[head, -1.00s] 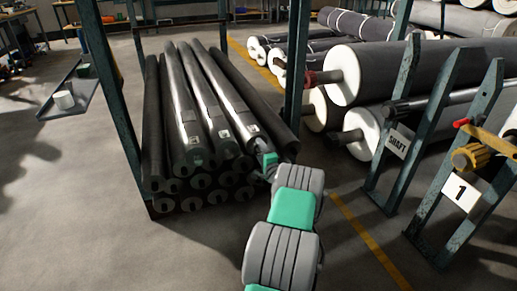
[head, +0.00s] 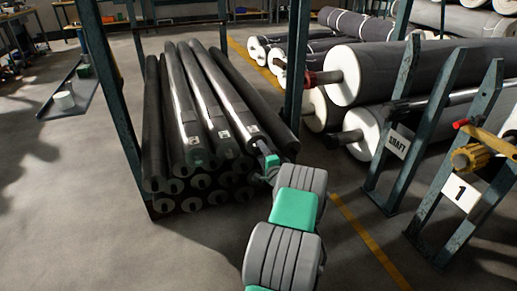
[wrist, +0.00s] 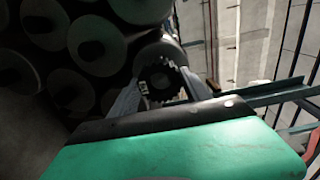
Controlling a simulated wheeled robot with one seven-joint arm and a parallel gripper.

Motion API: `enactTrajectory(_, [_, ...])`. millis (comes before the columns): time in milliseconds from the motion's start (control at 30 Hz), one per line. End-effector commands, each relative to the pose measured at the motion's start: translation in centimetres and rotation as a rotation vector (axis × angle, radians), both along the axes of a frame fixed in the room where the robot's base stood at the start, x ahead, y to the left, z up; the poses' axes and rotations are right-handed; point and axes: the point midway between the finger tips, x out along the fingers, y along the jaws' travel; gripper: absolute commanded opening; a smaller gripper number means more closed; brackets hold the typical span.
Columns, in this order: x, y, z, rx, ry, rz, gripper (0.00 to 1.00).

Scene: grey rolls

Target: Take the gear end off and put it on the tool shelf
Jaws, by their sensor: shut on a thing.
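The gear end (wrist: 163,80) is a dark toothed piece at the near end of a roll. My gripper (wrist: 160,92) has its two grey fingers on either side of it and is shut on it. In the head view my green gripper (head: 271,162) is at the near end of the right-hand upper roll (head: 238,112), and the gear end is mostly hidden there. I cannot tell whether the gear end still touches the roll.
Several dark rolls (head: 190,203) are stacked between two rack posts (head: 298,75). Large white-ended rolls (head: 375,72) lie at the right. A shaft stand (head: 398,140) and a stand marked 1 (head: 460,195) are at the right. The floor at the front left is clear.

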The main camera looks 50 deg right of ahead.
Motion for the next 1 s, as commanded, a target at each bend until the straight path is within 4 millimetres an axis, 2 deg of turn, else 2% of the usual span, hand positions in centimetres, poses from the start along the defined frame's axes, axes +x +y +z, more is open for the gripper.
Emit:
enactTrajectory(600, [-3.6, 2.1, 0.1, 0.000, -0.002, -0.001, 0.00])
enactTrajectory(900, [-3.8, 2.2, 0.1, -0.001, -0.002, -0.001, 0.00])
enactTrajectory(1000, [-3.4, 2.6, 0.6, -0.003, -0.003, 0.008, 0.00])
